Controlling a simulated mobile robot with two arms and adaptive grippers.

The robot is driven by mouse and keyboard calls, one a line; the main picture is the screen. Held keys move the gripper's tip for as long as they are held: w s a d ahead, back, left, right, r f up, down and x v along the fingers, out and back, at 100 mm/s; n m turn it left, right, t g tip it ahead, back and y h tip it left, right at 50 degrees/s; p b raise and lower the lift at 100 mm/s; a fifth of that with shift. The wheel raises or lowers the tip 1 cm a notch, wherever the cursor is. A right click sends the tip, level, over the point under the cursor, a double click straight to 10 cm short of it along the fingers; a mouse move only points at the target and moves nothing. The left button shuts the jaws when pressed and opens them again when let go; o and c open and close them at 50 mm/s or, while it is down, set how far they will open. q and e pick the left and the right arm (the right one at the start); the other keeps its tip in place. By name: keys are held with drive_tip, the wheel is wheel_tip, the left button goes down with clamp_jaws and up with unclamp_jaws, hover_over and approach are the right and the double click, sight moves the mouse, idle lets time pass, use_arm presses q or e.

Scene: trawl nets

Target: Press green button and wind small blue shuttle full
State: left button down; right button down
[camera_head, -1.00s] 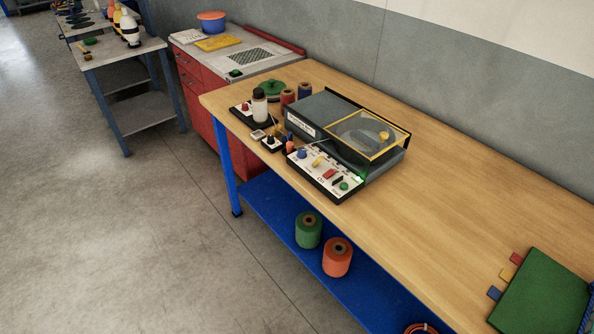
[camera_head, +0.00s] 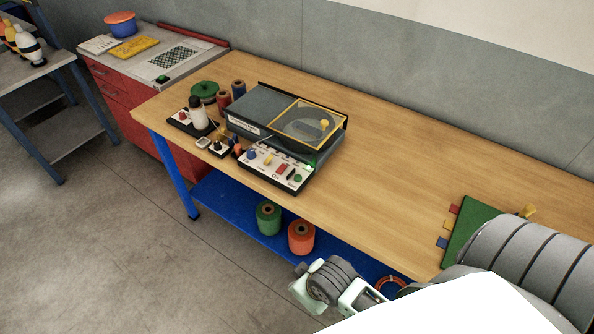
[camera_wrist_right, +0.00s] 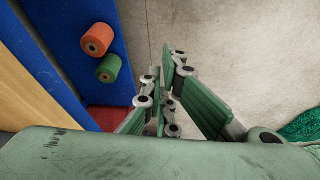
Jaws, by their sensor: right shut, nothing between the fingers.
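A winding machine (camera_head: 250,105) with a yellow-framed clear cover (camera_head: 308,125) sits on the wooden table in the head view. Its front panel (camera_head: 272,172) carries a blue knob, yellow and red controls and a green button (camera_head: 298,178) at the right end. A small green light glows by the panel's right corner. Small dark, orange and blue items stand left of the panel; I cannot make out a small blue shuttle among them. My right gripper (camera_wrist_right: 168,68) is shut and empty. In the head view its arm comes in from the lower right, in front of the table. My left gripper is not in view.
Green (camera_head: 268,217) and orange (camera_head: 301,237) cones stand on the blue lower shelf; the right wrist view shows them too. A green board (camera_head: 468,226) with coloured tabs lies at the table's right. The table between machine and board is clear. A red cabinet (camera_head: 125,100) stands left.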

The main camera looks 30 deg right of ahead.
drive_tip(key=w+r+n+t+p, duration=0.1)
drive_tip(key=w+r+n, duration=0.1)
drive_tip(key=w+r, duration=0.45)
wheel_tip(320, 180, up, 13)
drive_tip(key=n+t, duration=0.5)
hover_over(298, 178)
drive_tip(key=a, duration=0.2)
drive_tip(key=shift+w+d+f+p, duration=0.1)
drive_tip(key=shift+w+d+p, duration=0.1)
drive_tip(key=shift+w+p, duration=0.2)
drive_tip(key=shift+f, duration=0.1)
wheel_tip(298, 178, down, 7)
drive_tip(key=b, duration=0.7)
drive_tip(key=shift+b, duration=0.3)
drive_tip(key=shift+f+b, duration=0.3)
drive_tip(key=shift+f, duration=0.55)
